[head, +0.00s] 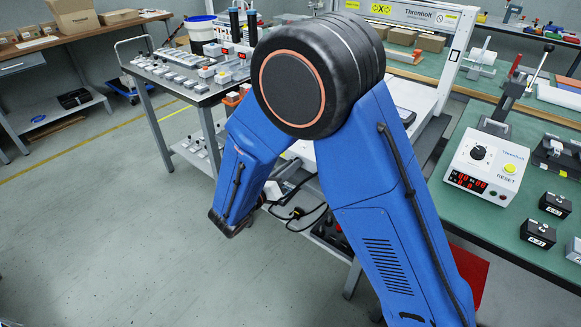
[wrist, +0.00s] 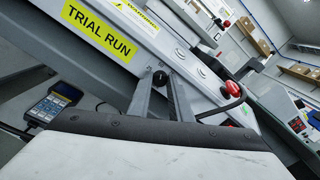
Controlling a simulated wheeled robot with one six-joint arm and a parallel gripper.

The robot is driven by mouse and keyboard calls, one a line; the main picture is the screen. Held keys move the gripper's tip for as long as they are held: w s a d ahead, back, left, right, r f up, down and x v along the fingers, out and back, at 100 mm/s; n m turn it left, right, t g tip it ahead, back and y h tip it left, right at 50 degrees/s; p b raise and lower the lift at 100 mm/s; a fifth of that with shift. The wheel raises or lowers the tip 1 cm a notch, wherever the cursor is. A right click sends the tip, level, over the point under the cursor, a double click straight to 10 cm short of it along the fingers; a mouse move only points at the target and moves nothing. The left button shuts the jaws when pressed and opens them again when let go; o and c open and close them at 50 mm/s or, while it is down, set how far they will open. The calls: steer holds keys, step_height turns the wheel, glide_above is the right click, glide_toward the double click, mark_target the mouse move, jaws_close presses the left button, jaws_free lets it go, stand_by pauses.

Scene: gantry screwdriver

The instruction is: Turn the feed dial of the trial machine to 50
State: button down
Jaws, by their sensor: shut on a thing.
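In the wrist view a grey machine panel carries a yellow "TRIAL RUN" label (wrist: 98,32). A small black knob (wrist: 160,78), which looks like the feed dial, sits on this panel near the label. My gripper (wrist: 161,76) has its two grey fingers on either side of the knob and is shut on it. In the head view my blue arm hides the gripper and the knob.
A handheld meter (wrist: 52,103) is at lower left. In the head view, a white box with a RESET button (head: 488,165) stands on the right bench.

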steer(key=c, duration=1.6)
jaws_free()
steer(key=shift+m, duration=0.3)
